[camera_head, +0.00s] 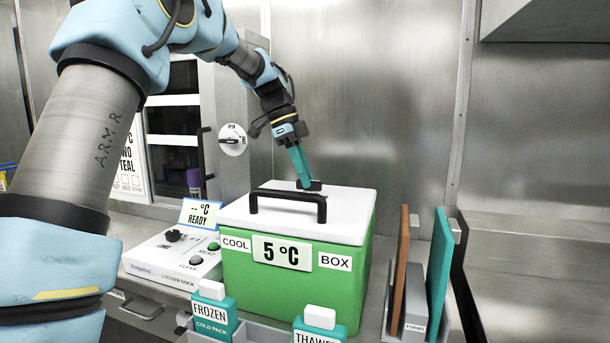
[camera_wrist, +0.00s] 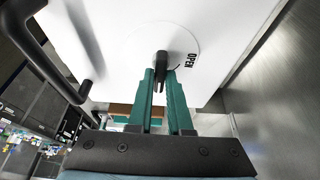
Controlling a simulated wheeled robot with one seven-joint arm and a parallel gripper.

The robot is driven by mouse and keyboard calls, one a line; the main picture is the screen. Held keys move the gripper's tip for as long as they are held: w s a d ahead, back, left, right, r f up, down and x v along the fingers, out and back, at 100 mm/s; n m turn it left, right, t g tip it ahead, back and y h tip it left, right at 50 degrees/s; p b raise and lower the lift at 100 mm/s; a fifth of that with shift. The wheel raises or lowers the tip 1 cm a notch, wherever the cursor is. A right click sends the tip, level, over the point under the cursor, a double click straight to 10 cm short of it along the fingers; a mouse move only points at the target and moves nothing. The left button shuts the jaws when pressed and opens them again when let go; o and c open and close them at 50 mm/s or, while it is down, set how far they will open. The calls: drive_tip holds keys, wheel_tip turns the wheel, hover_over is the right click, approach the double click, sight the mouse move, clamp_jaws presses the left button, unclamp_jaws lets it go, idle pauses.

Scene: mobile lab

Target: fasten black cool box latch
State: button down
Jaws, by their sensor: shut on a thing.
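The cool box (camera_head: 285,287) is green with a white lid (camera_head: 345,210) that lies closed on top. The black latch (camera_head: 314,185) is a small lever at the lid's far part; in the wrist view the latch (camera_wrist: 161,66) sits on a round white plate marked OPEN (camera_wrist: 192,61). Its lever points down the picture, between my fingers, and the word OPEN is to its right. My gripper (camera_head: 303,180) reaches down from above and is shut on the latch. In the wrist view the fingers of my gripper (camera_wrist: 161,80) are on either side of it.
A black carry handle (camera_head: 288,193) arches over the lid's front. A logger dock (camera_head: 172,258) stands to the left. Cold packs (camera_head: 213,311) stand in a grey tray in front. Upright folders (camera_head: 440,265) are to the right. A metal wall (camera_head: 360,90) rises behind.

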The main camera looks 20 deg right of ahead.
drive_tip(key=c, duration=0.8)
unclamp_jaws()
drive_tip(key=shift+c, duration=0.2)
drive_tip(key=shift+r, duration=0.1)
drive_tip(key=v, duration=1)
drive_tip(key=shift+r, duration=0.3)
